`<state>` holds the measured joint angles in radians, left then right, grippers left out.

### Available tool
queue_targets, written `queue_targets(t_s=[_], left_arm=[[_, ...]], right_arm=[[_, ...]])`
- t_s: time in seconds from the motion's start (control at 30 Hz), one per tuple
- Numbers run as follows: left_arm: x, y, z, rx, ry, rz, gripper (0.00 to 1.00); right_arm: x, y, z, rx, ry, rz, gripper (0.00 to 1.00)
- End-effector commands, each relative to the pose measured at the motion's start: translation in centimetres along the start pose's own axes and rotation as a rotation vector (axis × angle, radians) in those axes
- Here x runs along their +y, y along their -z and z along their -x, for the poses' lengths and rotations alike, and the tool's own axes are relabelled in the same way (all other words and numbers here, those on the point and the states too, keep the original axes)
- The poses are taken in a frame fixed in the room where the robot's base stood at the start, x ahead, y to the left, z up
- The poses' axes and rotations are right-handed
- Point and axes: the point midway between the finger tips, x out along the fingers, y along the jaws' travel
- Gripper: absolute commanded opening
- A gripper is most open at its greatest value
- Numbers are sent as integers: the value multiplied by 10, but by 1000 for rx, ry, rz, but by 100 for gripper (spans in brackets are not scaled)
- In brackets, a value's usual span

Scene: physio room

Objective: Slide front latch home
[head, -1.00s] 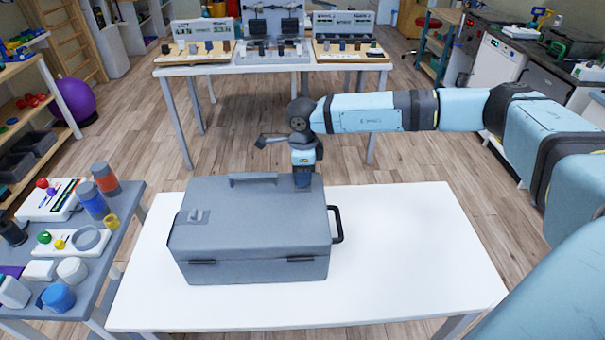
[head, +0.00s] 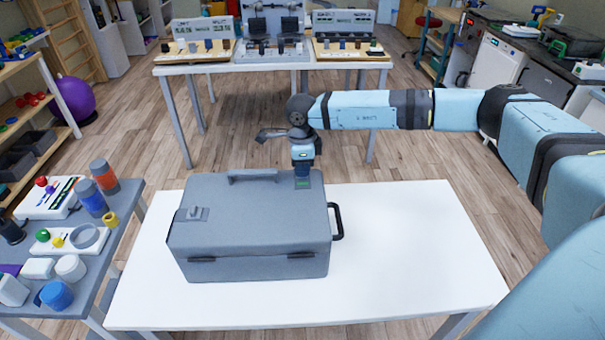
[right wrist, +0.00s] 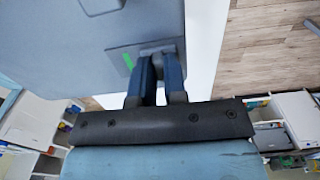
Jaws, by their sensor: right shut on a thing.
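A closed grey case (head: 250,235) sits on a white table. A latch plate (head: 191,214) with a small raised knob is at the left of its lid. Another latch plate (head: 304,181) is at the lid's far right corner, with a green mark showing. My right gripper (head: 303,169) is above this plate, reaching down onto it. In the right wrist view its two dark blue fingers (right wrist: 160,67) are shut on the grey latch knob (right wrist: 157,47), beside the green stripe (right wrist: 128,61). The fingers partly hide the knob. My left gripper is not in view.
The case has a lid handle (head: 253,175) and a black side handle (head: 337,221). The white table (head: 410,260) is clear to the right of the case. A grey side table (head: 105,238) with several small items stands at the left. Another table (head: 270,66) stands behind.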

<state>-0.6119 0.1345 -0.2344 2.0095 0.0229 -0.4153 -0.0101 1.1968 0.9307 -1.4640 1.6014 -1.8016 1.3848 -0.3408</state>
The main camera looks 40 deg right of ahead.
Motion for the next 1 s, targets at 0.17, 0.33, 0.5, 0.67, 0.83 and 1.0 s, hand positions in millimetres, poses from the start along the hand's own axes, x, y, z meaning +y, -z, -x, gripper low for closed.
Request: queue_targets(t_s=[0.17,0.33,0.5,0.67,0.83,1.0], left_arm=[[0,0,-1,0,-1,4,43],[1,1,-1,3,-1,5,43],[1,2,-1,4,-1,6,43],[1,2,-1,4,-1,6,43],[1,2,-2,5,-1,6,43],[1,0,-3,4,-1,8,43]], right_arm=[[-7,0,0,-1,0,-1,0],[-6,0,0,-1,0,-2,24],[-6,0,0,-1,0,-1,38],[-6,0,1,-1,-1,-1,38],[-7,0,13,-3,1,-1,38],[-7,0,46,-4,2,-1,38]])
